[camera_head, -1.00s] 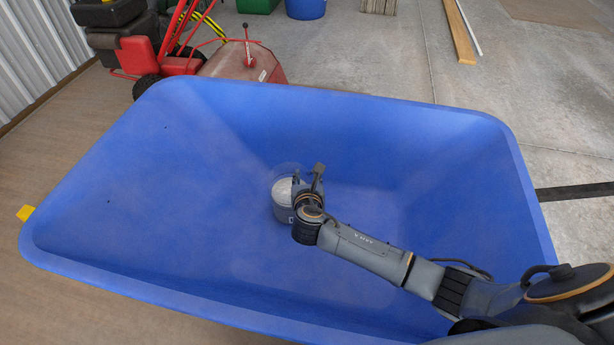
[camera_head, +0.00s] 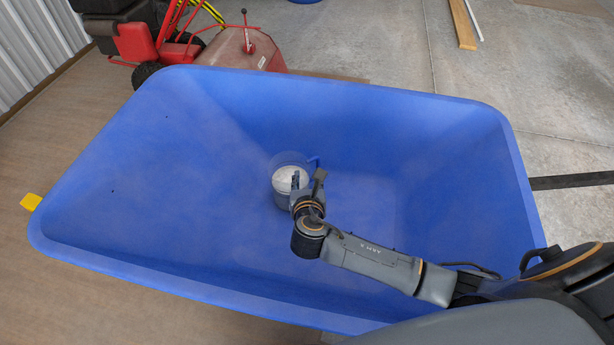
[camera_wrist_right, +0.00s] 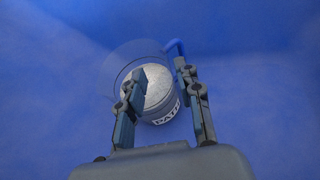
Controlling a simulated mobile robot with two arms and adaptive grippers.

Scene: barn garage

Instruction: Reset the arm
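My right gripper (camera_head: 307,180) is low inside a large blue tub (camera_head: 150,165), at the end of my right arm. In the right wrist view its two fingers (camera_wrist_right: 161,72) stand apart with nothing pinched between them. A small pail-like container (camera_head: 281,182) with white contents, a clear rim and a blue handle stands on the tub floor just beyond the fingers. In the wrist view the container (camera_wrist_right: 160,97) shows lettering, and the left finger covers part of it. The handle is near the right fingertip. Whether a finger touches the container, I cannot tell. My left gripper is not in view.
The tub's sloping walls and rim surround my right gripper. A red machine (camera_head: 240,50) stands behind the tub at the left. A wooden board (camera_head: 461,25) lies on the concrete floor at the back. The rest of the tub looks empty.

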